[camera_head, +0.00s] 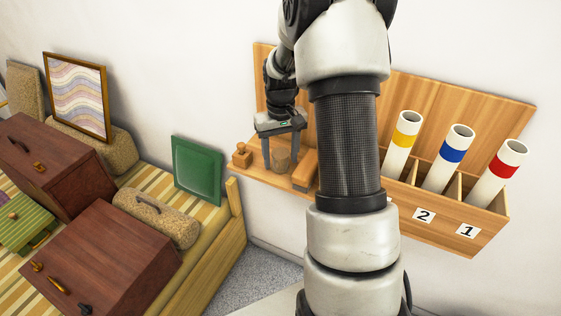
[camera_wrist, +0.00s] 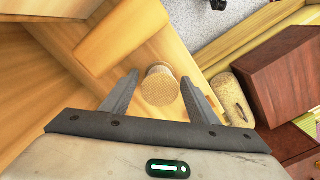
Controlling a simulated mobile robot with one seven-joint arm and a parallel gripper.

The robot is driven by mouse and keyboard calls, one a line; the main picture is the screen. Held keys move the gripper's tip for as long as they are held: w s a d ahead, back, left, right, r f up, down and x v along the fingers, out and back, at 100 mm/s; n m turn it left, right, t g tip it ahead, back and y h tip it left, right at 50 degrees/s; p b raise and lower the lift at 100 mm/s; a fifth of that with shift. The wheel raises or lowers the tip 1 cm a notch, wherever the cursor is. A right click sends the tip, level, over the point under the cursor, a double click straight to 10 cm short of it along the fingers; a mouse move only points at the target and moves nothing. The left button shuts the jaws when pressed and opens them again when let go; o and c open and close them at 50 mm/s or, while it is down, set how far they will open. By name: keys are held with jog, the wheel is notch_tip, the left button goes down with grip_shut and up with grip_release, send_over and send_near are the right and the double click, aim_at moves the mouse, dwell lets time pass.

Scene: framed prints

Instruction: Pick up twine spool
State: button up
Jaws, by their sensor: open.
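The twine spool (camera_head: 281,160) is a small tan woven cylinder. It stands upright on the wooden wall shelf (camera_head: 248,168). My gripper (camera_head: 281,158) is above it, pointing down, with one finger on each side of the spool. In the wrist view the spool (camera_wrist: 160,86) shows from above between the tips of the two open fingers (camera_wrist: 160,82), with a gap visible on both sides. The spool is not gripped.
A wooden stamp (camera_head: 242,155) stands left of the spool, and an orange-brown block (camera_head: 304,172) lies close on its right. Tubes with yellow, blue (camera_head: 456,146) and red bands stand in numbered slots farther right.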

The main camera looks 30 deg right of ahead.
jog(key=c, duration=1)
